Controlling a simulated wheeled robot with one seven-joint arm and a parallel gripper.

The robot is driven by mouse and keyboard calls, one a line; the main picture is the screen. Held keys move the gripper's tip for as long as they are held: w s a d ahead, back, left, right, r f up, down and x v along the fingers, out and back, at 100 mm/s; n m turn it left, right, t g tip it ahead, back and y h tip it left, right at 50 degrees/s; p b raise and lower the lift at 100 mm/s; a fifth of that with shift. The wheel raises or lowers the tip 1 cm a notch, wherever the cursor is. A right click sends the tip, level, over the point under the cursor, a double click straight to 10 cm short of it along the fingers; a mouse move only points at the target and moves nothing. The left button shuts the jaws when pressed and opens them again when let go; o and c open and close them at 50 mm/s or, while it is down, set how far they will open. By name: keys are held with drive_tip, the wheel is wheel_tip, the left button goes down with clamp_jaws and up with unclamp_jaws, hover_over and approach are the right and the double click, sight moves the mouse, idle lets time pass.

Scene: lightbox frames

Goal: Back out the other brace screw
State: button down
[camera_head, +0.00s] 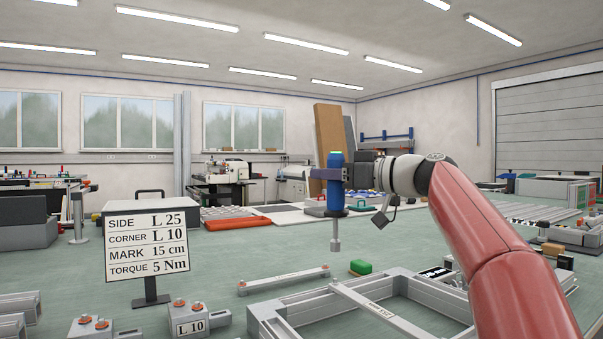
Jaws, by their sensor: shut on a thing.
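My gripper (330,174) is shut on a blue power driver (336,160). The driver hangs upright with its grey bit end (336,244) pointing down, in the air above the work surface. Below and to the right lies a grey aluminium frame (290,305). A brace bar (372,309) with a small dark label runs across the frame. The driver tip looks clear of the brace, near its far end. The brace screws are too small to make out. My red arm covers the right part of the frame.
A sign (146,245) stands at left. Corner blocks with orange tops, one marked L 10 (190,326), stand at front left.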

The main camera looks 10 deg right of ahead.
sight(329, 210)
idle(0.5)
wheel_tip(329, 210, down, 5)
drive_tip(key=b, duration=0.5)
drive_tip(key=shift+r+b, duration=0.15)
drive_tip(key=shift+b, duration=0.15)
idle(1.1)
drive_tip(key=shift+f+b, duration=1.45)
drive_tip(key=shift+b, duration=0.15)
idle(1.4)
drive_tip(key=shift+r+p, duration=2.35)
drive_tip(key=shift+r, duration=0.4)
drive_tip(key=shift+d+f, duration=0.1)
drive_tip(key=shift+d, duration=0.05)
